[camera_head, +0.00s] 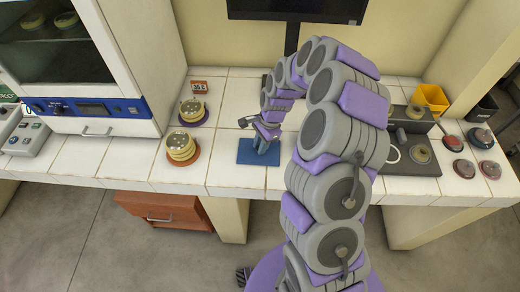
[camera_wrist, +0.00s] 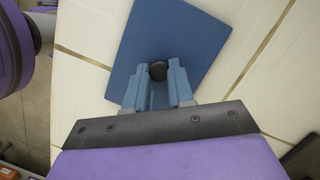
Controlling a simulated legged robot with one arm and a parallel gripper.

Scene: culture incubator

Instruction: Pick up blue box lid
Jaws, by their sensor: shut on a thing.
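The blue box lid (camera_head: 247,151) is a flat blue square near the front edge of the white tiled counter. It also shows in the wrist view (camera_wrist: 200,45), with a small dark round knob (camera_wrist: 158,70) on it. My gripper (camera_head: 264,145) is over the lid. In the wrist view my gripper (camera_wrist: 158,75) has its two blue-grey fingers shut on the knob, one on each side. The lid lies on or very close to the counter; I cannot tell if there is a gap beneath it.
Stacked dishes stand on an orange round mat (camera_head: 183,158) and a purple one (camera_head: 194,115) to the left. The incubator (camera_head: 100,75) is further left. A grey device (camera_head: 412,160), a yellow bin (camera_head: 430,97) and several small round dishes are at right.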

